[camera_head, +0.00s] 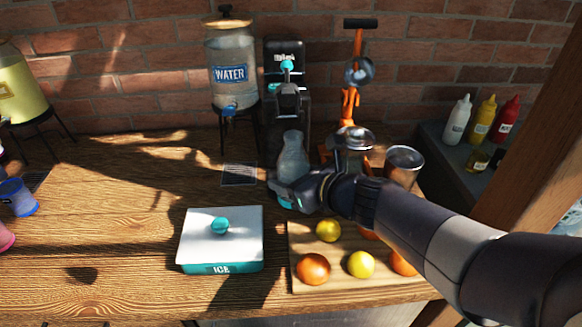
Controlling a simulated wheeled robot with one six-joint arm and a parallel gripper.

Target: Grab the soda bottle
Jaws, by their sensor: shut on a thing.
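A clear bottle with a narrow neck (293,155) stands upright on the wooden table, in front of a dark drink dispenser. I take it to be the soda bottle. My gripper (287,190) reaches in from the right and is shut around the lower part of the bottle. The gripper and wrist hide much of the bottle's lower body. A bit of teal shows low down by the gripper.
The white ice box (221,240) with a teal knob stands in front on the left. A cutting board (300,240) with oranges and lemons lies below my arm. Behind are the water dispenser (231,75), the dark dispenser (286,105) and an orange juicer press (350,100). A metal cup (404,163) stands right.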

